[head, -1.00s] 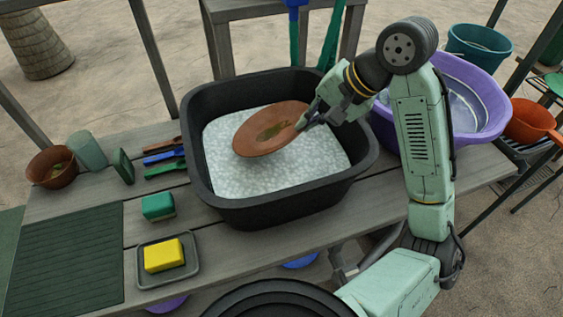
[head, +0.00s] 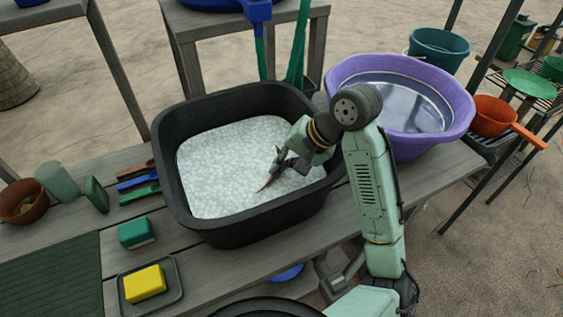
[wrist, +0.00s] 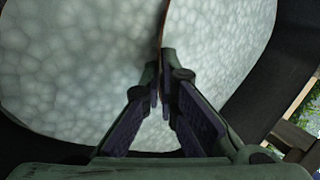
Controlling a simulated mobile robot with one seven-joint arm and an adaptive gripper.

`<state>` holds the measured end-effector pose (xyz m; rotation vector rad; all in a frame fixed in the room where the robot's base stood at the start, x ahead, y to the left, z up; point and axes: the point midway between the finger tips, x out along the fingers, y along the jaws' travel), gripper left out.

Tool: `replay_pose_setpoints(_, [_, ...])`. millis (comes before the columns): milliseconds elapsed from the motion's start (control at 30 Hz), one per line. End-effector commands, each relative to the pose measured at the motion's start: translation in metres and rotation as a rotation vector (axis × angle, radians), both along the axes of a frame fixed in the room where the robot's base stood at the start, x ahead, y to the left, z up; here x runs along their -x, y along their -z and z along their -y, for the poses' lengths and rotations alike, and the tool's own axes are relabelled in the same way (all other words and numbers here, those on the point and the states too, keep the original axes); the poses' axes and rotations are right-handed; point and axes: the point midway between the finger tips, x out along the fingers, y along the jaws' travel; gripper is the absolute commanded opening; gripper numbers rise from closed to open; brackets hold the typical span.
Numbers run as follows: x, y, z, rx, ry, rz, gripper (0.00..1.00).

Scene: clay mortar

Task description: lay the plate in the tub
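The black tub (head: 172,165) stands on the wooden bench, filled with white suds (head: 225,160). My gripper (head: 280,163) is over the right part of the suds, inside the rim. It is shut on the brown plate (head: 267,183), of which only a small sliver shows in the head view; the rest appears to be under the suds. In the wrist view the plate (wrist: 163,22) is a thin brown edge running up from between the nearly closed fingers (wrist: 162,98), so it stands on edge, steeply tilted.
A purple basin (head: 447,88) of water is right of the tub, beside my arm. Left are brushes (head: 138,194), a green sponge (head: 136,232), a yellow block (head: 145,283) on a dark dish and a brown bowl (head: 22,203). An orange pan (head: 492,115) is far right.

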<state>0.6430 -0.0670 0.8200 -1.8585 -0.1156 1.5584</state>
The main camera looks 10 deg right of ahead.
Motion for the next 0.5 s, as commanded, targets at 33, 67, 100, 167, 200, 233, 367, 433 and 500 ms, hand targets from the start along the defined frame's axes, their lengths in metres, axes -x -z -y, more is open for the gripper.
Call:
replay_pose_setpoints(33, [0.0001, 0.0017, -0.0002, 0.000, 0.000, 0.000, 0.02])
replay_pose_setpoints(67, [0.0000, 0.0010, -0.0001, 0.000, 0.000, 0.000, 0.04])
replay_pose_setpoints(100, [0.0000, 0.0010, -0.0001, 0.000, 0.000, 0.000, 0.07])
replay_pose_setpoints(167, [0.0000, 0.0009, -0.0001, 0.000, 0.000, 0.000, 0.11])
replay_pose_setpoints(200, [0.0000, 0.0009, -0.0001, 0.000, 0.000, 0.000, 0.14])
replay_pose_setpoints(233, [0.0000, 0.0009, -0.0001, 0.000, 0.000, 0.000, 0.16])
replay_pose_setpoints(367, [0.0000, 0.0009, -0.0001, 0.000, 0.000, 0.000, 0.24])
replay_pose_setpoints(433, [0.0000, 0.0008, -0.0001, 0.000, 0.000, 0.000, 0.25])
replay_pose_setpoints(500, [0.0000, 0.0008, -0.0001, 0.000, 0.000, 0.000, 0.25])
